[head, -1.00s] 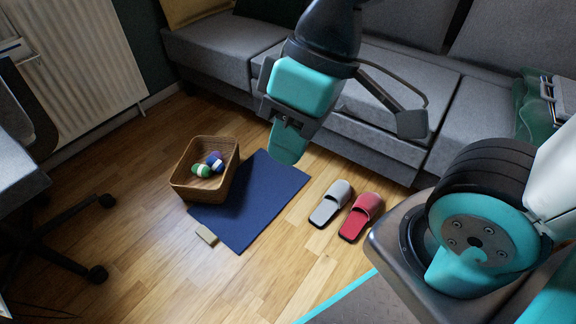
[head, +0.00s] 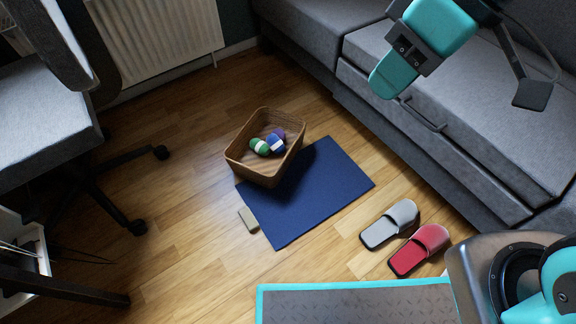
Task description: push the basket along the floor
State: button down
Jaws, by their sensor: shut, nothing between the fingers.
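The wicker basket (head: 265,168) stands on the wooden floor, partly over the upper left corner of a dark blue mat (head: 318,195). Several rolled items, green, blue and purple (head: 268,143), lie inside it. My gripper (head: 388,82) is shut and empty. It is held up in front of the sofa, to the upper right of the basket and well apart from it.
A small tan block (head: 249,219) lies at the mat's left edge. A grey slipper (head: 390,224) and a red slipper (head: 419,250) lie right of the mat. The grey sofa (head: 440,125) bounds the right, a radiator (head: 160,40) the back, an office chair (head: 45,130) the left.

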jog(key=w+a+f+n+y+b, duration=0.1)
jog(key=w+a+f+n+y, duration=0.2)
jog(key=w, duration=0.7)
jog(key=w+a+f+n, duration=0.3)
jog(key=w+f, duration=0.2)
jog(key=w, duration=0.4)
jog(key=w+f+n+y+b, duration=0.1)
jog(key=w+f+n+y, duration=0.15)
jog(key=w+f, duration=0.5)
jog(key=n+t+y+b, duration=0.45)
jog(key=n+t, duration=0.45)
jog(key=n, duration=0.3)
send_near(279, 171)
jog(key=shift+y, duration=0.3)
jog(key=a+b, duration=0.1)
jog(key=b, duration=0.1)
jog(key=a+f+b, duration=0.1)
jog(key=a+b, duration=0.1)
jog(key=a+f+b, duration=0.1)
jog(key=a+b, duration=0.1)
jog(key=shift+b, duration=0.35)
jog(key=shift+w+a+r+b, duration=0.1)
jog(key=shift+w+a+b, duration=0.1)
jog(key=shift+w+b, duration=0.8)
jog(key=shift+w+a+r+b, duration=0.15)
jog(key=shift+w+b, duration=0.35)
jog(key=shift+w, duration=0.05)
jog(key=shift+w+a+r+b, duration=0.2)
jog(key=shift+w+b, duration=0.3)
